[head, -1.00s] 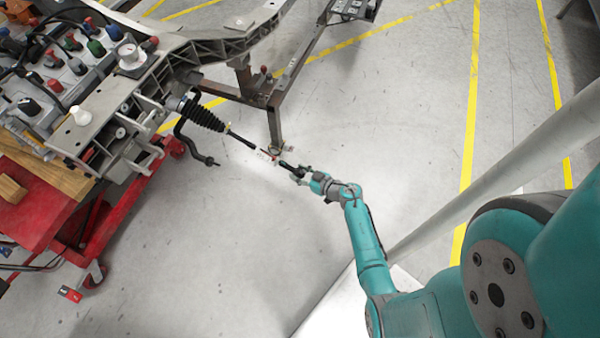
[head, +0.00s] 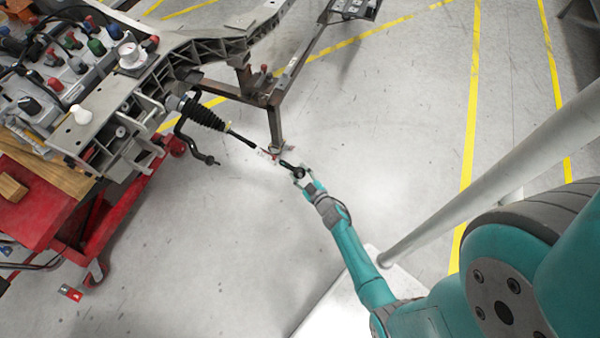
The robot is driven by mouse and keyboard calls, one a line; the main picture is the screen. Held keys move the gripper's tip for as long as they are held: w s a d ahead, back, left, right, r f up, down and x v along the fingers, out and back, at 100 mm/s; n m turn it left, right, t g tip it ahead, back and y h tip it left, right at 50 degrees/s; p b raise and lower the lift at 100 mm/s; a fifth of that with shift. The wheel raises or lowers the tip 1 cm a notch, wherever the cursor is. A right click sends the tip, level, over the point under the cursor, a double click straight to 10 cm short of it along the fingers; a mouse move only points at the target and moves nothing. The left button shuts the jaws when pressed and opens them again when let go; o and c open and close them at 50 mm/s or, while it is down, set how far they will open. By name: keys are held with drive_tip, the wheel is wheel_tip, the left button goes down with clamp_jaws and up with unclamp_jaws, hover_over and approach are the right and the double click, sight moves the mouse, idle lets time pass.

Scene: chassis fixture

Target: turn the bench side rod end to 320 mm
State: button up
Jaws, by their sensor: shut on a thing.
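The steering rod runs from the black ribbed boot (head: 207,118) on the chassis fixture down and right. Its thin dark shaft (head: 243,139) leads to a pale marked section (head: 267,155), whose markings are too small to read. The black rod end (head: 297,172) is at the outer tip of the rod. My gripper (head: 302,178) is at the rod end and shut on it. The fingers are small in this view and partly hide the rod end.
A red cart (head: 110,205) with a cluttered top stands at the left. A brown metal stand leg (head: 275,130) is close behind the rod. A curved black bar (head: 195,148) hangs beside the boot.

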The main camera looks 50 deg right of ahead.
drive_tip(key=shift+w+a+n+t+h, duration=0.1)
drive_tip(key=shift+n+t+h, duration=0.25)
drive_tip(key=shift+h, duration=0.65)
drive_tip(key=shift+w+a+n+t+h, duration=0.1)
drive_tip(key=shift+n+t+h, duration=0.2)
drive_tip(key=shift+h, duration=0.7)
drive_tip(key=shift+f+n+t+h, duration=0.1)
drive_tip(key=shift+n+t+h, duration=0.45)
drive_tip(key=shift+h, duration=1.05)
drive_tip(key=o, duration=1.1)
drive_tip(key=shift+o, duration=0.2)
drive_tip(key=shift+s, duration=0.1)
drive_tip(key=v, duration=1.2)
drive_tip(key=shift+f, duration=0.25)
